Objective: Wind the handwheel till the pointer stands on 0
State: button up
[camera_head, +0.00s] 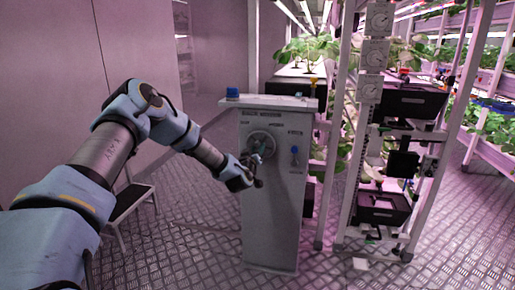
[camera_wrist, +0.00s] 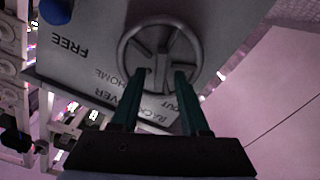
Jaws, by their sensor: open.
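A grey handwheel (camera_head: 262,143) with a round rim and spokes is on the front of a grey pedestal (camera_head: 270,215). My gripper (camera_head: 254,160) is at the wheel's lower side. In the wrist view the handwheel (camera_wrist: 158,28) is in front of my gripper (camera_wrist: 161,74). Its two dark green fingers are apart and overlap the lower part of the wheel in the picture; I cannot tell whether they touch it. Nothing else is between them. Round white dials (camera_head: 378,20) are on a post to the right; their pointers and numbers are too small to read.
A blue knob (camera_head: 294,150) is right of the wheel, and it also shows in the wrist view (camera_wrist: 55,10). A blue object (camera_head: 232,93) sits on the pedestal's top. A rack with black trays (camera_head: 412,101) stands on the right.

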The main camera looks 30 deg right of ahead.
jog(key=shift+w+d, duration=0.45)
jog(key=shift+d, duration=0.05)
jog(key=shift+c, duration=0.3)
grip_shut()
